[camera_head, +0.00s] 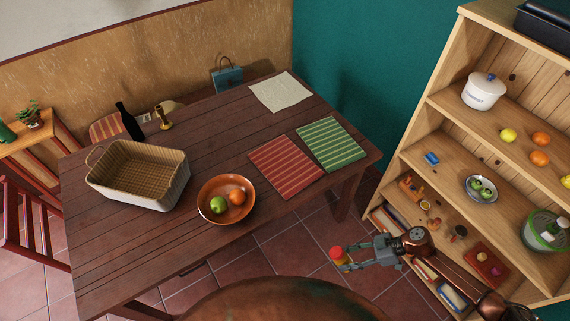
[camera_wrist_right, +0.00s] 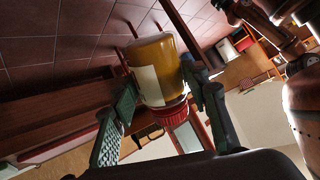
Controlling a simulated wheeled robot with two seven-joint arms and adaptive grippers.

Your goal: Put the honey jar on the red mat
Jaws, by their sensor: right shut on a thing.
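The honey jar (camera_head: 337,254) has a red lid and is held in my right gripper (camera_head: 350,259), in front of the table's right end and to the left of the shelf. In the right wrist view the amber jar (camera_wrist_right: 156,66) with a pale label sits between the two fingers of my right gripper (camera_wrist_right: 163,95), its red lid toward the camera. The red mat (camera_head: 285,167) with pale stripes lies bare on the table, up and left of the gripper. My left gripper is in neither view.
The wooden table (camera_head: 140,237) also bears a green striped mat (camera_head: 331,144), a cream cloth (camera_head: 281,91), an orange-brown bowl (camera_head: 226,214) of fruit, a wicker basket (camera_head: 135,196), a dark bottle (camera_head: 129,121) and a brass candlestick (camera_head: 163,119). A loaded wooden shelf (camera_head: 420,130) stands at right.

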